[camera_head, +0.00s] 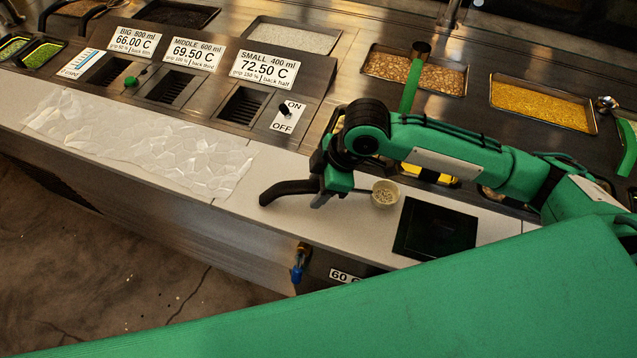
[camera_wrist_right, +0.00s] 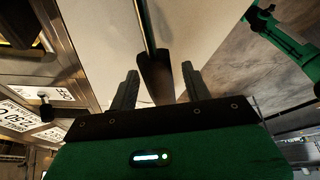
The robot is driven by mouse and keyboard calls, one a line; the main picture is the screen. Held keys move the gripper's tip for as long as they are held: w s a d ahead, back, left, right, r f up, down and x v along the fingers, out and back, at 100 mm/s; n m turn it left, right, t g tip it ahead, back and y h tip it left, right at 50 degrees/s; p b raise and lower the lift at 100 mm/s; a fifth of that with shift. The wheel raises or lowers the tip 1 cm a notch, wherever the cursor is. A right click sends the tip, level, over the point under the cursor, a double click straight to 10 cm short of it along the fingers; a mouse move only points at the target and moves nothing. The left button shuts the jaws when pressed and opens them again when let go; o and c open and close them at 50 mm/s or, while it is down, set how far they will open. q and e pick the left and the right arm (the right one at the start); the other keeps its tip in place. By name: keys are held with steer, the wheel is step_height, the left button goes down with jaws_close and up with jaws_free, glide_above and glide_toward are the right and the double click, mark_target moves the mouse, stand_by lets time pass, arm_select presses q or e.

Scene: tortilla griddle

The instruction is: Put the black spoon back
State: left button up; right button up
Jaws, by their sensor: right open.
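The black spoon shows in the right wrist view as a dark handle (camera_wrist_right: 154,78) with a thin metal shaft running up the picture. In the head view its curved black handle (camera_head: 284,190) sticks out left of my right gripper (camera_head: 318,187), over the pale counter. In the right wrist view the two black fingers (camera_wrist_right: 160,74) stand apart, one on each side of the handle, with gaps showing.
Crumpled clear film (camera_head: 140,140) covers the counter's left. Behind stand price-style signs (camera_head: 267,69), an ON/OFF switch (camera_head: 286,109) and food trays (camera_head: 540,103).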

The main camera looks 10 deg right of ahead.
steer(key=shift+r, duration=0.1)
steer(key=w+v, duration=0.1)
steer(key=v, duration=1.1)
steer(key=shift+s+b, duration=0.4)
steer(key=shift+s, duration=0.05)
